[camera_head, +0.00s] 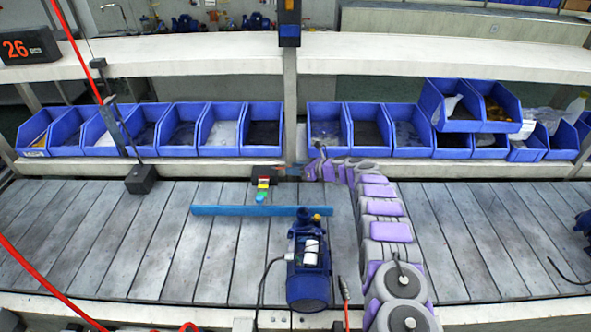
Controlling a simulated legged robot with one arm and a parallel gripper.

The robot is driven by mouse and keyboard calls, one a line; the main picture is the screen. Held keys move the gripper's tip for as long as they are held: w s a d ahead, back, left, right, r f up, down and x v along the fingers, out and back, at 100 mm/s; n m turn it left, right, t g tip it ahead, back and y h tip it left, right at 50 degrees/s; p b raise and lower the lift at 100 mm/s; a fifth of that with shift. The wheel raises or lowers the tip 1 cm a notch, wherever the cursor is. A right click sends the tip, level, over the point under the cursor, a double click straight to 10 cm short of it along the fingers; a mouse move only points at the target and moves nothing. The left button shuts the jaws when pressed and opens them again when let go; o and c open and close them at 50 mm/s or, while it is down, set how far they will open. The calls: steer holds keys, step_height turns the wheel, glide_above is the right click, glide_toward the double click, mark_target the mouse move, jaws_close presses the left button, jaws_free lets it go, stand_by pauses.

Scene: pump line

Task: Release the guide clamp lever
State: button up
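The guide clamp is a small dark block (268,175) at the far edge of the slatted conveyor. A small red, yellow and green piece (263,184) sits at its front, with a light-blue tip (260,197) below it. I cannot tell which of these parts is the lever. A long blue guide bar (235,210) lies across the conveyor just in front. My purple and grey arm reaches up from the lower right and bends left at the far edge. My gripper (290,172) is at its end, close to the block's right side. Its fingers are too small to tell open or shut, or touching.
A blue pump motor (308,270) stands on the slats just left of my arm, below the bar. A row of blue bins (218,138) lines the back under a shelf. A dark post base (140,179) stands at left. The left slats are clear.

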steer(key=shift+c, duration=0.2)
jaws_close()
steer(key=shift+r, duration=0.15)
stand_by(0.3)
